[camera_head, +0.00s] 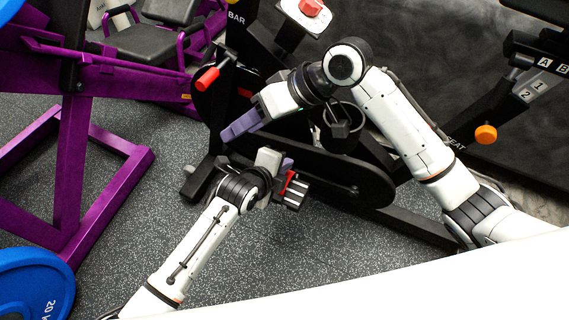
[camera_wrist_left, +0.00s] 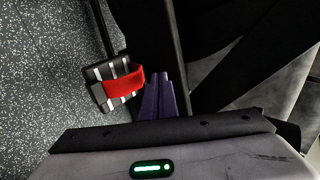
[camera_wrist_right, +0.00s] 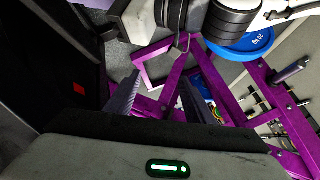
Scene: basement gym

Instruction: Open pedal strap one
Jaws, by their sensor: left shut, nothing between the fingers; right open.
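The pedal (camera_head: 293,193) is a dark block with pale bars, low on the exercise bike. A red strap (camera_head: 288,181) crosses it. In the left wrist view the pedal (camera_wrist_left: 102,97) and red strap (camera_wrist_left: 124,85) are left of the fingers; the strap looks like a band bowed over the pedal. I cannot tell if its end is loose. My left gripper (camera_head: 284,165) is shut and empty; its purple fingertips (camera_wrist_left: 159,76) are just right of the strap, contact unclear. My right gripper (camera_head: 240,125) is open and empty, above and left of the pedal. Its fingers (camera_wrist_right: 158,92) are spread.
The bike's black frame (camera_head: 410,215) runs behind the pedal. A red-tipped black part (camera_head: 207,78) is up left and an orange knob (camera_head: 486,134) right. Purple gym frames (camera_head: 70,170) and a blue weight plate (camera_head: 35,283) stand at left. Speckled floor (camera_head: 150,230) is clear between.

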